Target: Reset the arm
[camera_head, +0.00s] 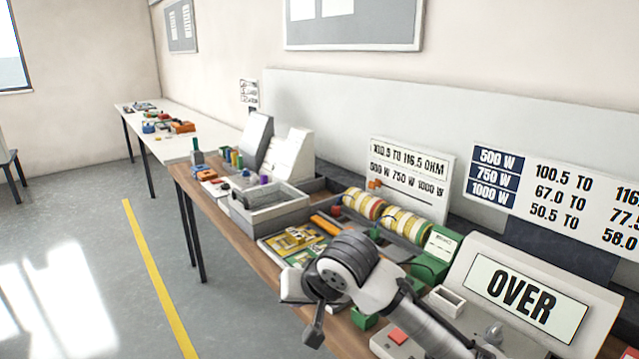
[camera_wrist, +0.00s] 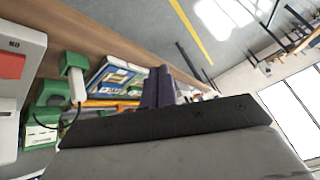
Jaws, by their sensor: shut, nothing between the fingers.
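My arm, white and dark grey, shows in the head view over the front part of the wooden bench (camera_head: 228,222), bent at a rounded joint. My gripper (camera_wrist: 158,86) shows in the wrist view as two dark fingers side by side, closed together with nothing held. Behind the fingers are the bench and a colourful flat board (camera_wrist: 112,82). Where the fingertips are in the head view is hard to make out.
A sloped display reading "OVER" (camera_head: 527,300) stands right of my arm. A green device (camera_head: 434,262), striped rolls (camera_head: 407,224) and a grey tray (camera_head: 270,209) crowd the bench. Open floor (camera_head: 95,265) with a yellow line (camera_head: 158,275) lies left.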

